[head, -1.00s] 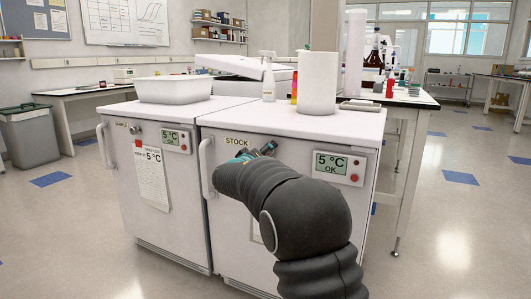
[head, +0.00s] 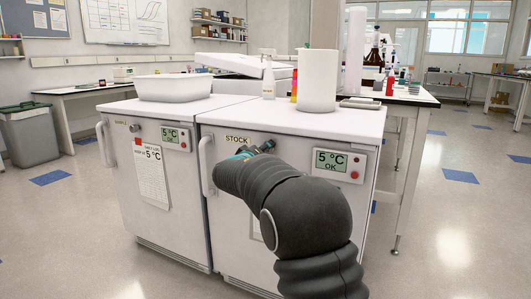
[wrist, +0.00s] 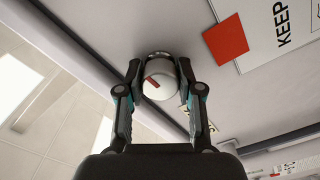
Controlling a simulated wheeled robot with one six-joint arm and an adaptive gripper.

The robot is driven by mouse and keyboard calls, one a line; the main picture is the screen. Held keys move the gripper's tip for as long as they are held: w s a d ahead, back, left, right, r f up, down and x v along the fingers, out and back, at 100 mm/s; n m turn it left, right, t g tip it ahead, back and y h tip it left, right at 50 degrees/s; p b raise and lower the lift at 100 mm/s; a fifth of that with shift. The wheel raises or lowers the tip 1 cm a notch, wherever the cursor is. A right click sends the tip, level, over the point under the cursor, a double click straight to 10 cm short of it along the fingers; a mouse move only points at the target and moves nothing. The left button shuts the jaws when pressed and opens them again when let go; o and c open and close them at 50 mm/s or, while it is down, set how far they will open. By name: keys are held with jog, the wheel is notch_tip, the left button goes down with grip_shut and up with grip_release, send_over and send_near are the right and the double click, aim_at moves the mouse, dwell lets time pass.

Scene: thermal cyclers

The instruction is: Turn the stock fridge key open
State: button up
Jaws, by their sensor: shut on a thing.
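The stock fridge (head: 228,185) is the right one of two white under-bench fridges, marked STOCK (head: 237,140). Its key is a round pale knob with a red bar (wrist: 158,83) in the wrist view. The red bar is tilted, running from upper left to lower right. My gripper (wrist: 161,74) is shut on the knob, one finger on each side. In the head view my gripper (head: 262,149) is at the upper door, between the STOCK label and the display (head: 331,162); the key is hidden there. The door looks shut.
The stock fridge's handle (head: 206,165) is at its left edge. The sample fridge (head: 125,180) stands to the left. A white tub (head: 173,89), a spray bottle (head: 268,80) and a white cylinder (head: 317,80) stand on top. The floor on the right is clear.

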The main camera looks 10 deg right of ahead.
jog(key=n+b, duration=0.2)
jog(key=n, duration=1.1)
jog(key=shift+r+p, duration=0.15)
jog(key=shift+p, duration=0.25)
jog(key=shift+n+p, duration=0.8)
jog(key=shift+n, duration=1.3)
jog(key=o, duration=1.2)
jog(key=shift+w, duration=0.1)
jog(key=shift+c, duration=0.2)
jog(key=v, duration=1.2)
